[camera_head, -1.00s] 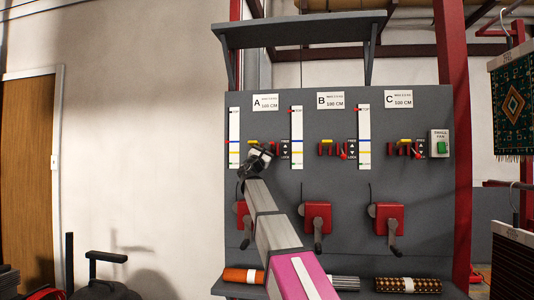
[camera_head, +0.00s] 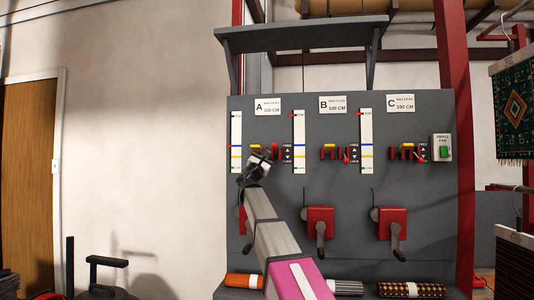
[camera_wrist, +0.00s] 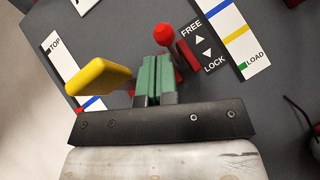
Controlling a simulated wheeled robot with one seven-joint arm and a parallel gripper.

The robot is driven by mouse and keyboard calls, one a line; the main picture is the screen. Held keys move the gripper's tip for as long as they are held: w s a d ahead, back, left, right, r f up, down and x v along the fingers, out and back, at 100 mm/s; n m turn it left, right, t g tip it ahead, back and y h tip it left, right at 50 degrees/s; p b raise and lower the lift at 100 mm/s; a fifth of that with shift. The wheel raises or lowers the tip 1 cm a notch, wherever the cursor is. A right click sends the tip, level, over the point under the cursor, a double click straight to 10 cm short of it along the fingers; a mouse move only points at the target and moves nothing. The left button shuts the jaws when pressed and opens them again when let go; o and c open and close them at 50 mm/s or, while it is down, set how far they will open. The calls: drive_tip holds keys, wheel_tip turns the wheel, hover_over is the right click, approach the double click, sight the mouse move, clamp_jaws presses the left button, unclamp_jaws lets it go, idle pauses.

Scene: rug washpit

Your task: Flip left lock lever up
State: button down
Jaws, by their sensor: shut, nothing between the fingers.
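The left lock lever is a red lever with a round knob (camera_wrist: 165,32), beside the FREE/LOCK label (camera_wrist: 200,45) in the wrist view. Its knob is at the FREE end, so the lever points up. In the head view the knob (camera_head: 274,146) shows at station A, above my gripper (camera_head: 260,163). In the wrist view my gripper's green fingers (camera_wrist: 157,68) are shut and empty, just below the lever and partly hiding its base. I cannot tell whether they touch it.
A yellow handle (camera_wrist: 100,77) is close left of my fingers. The lock levers at B (camera_head: 345,158) and C (camera_head: 421,158) point down. Red crank boxes (camera_head: 320,221) stick out below, and a shelf (camera_head: 300,33) overhangs the panel.

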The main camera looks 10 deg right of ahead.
drive_tip(key=s+a+f, duration=0.2)
drive_tip(key=s+a, duration=0.5)
drive_tip(key=s, duration=0.1)
drive_tip(key=shift+s+f, duration=0.2)
drive_tip(key=shift+f, duration=0.15)
drive_tip(key=shift+s, duration=0.1)
